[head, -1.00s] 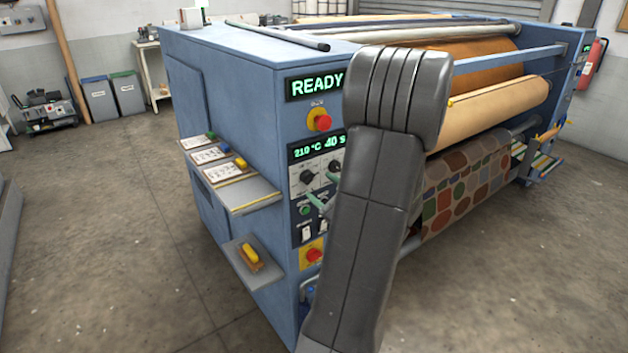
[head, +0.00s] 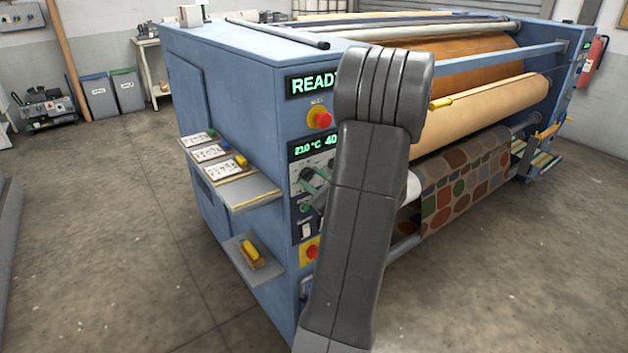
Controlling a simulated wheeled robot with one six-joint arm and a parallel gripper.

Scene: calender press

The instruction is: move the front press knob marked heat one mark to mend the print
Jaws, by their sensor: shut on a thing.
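The press control panel (head: 296,215) is on the blue front face, partly hidden behind my arm. The print (head: 460,180), with coloured blotches, hangs below the rollers.
Red stop buttons (head: 319,120) and (head: 312,252) sit above and below the panel. A shelf with sample cards (head: 225,170) and a lower shelf with a yellow-handled brush (head: 251,253) jut out at left.

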